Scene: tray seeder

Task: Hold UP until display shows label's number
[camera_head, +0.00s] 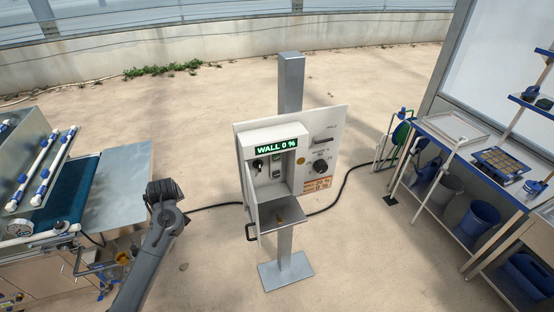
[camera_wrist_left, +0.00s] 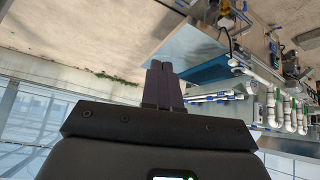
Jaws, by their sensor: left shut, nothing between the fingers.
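A pale control box (camera_head: 241,143) hangs on a panel on a metal post, its door (camera_head: 251,205) open and swung toward me. Its green display (camera_head: 276,146) reads "WALL 0 %". Inside are a black knob or switch (camera_head: 257,164) and a small switch block (camera_head: 277,166); I cannot make out any UP marking. An orange label (camera_head: 317,183) is on the panel to the right; its number is too small to read surely. My left arm reaches in at the lower left, apart from the box. My left gripper (camera_wrist_left: 162,68) is shut and empty in the left wrist view. My right gripper is out of view.
A seeder machine with a metal sheet (camera_head: 122,176) stands at the left. A blue-edged bench (camera_head: 466,158) with buckets below stands at the right. A black cable (camera_head: 345,186) runs across the floor behind the post. The floor before the box is clear.

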